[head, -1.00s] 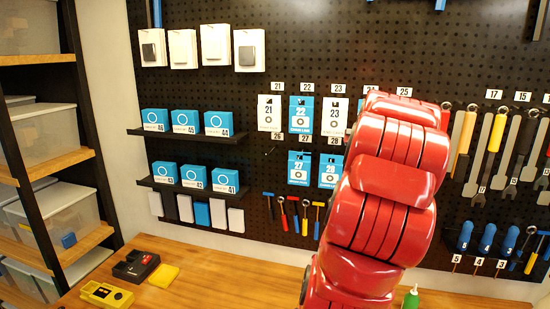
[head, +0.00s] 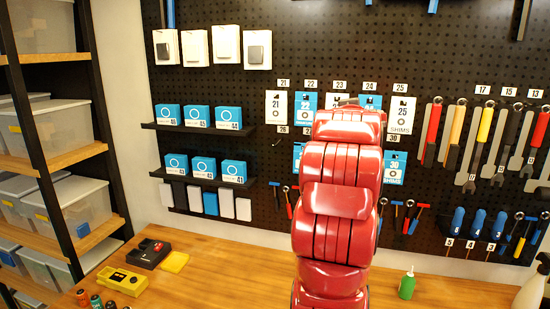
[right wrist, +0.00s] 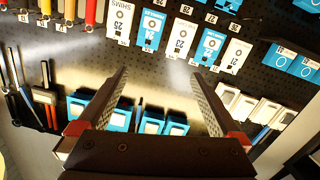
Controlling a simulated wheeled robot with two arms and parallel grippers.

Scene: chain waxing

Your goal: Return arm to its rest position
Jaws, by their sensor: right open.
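My red arm (head: 338,210) stands upright in the middle of the head view, in front of the pegboard and over the workbench. Its gripper does not show in the head view. In the right wrist view my right gripper (right wrist: 159,75) is open, with its two dark fingers spread apart and nothing between them. It points toward the pegboard, which appears upside down there. My left gripper is in neither view.
The pegboard (head: 300,80) carries numbered packets, blue boxes (head: 203,168) on shelves, and tools (head: 480,140) at the right. On the workbench (head: 215,265) are a yellow case (head: 122,281), a black case (head: 148,254) and a green bottle (head: 407,285). A bin rack (head: 75,150) stands at the left.

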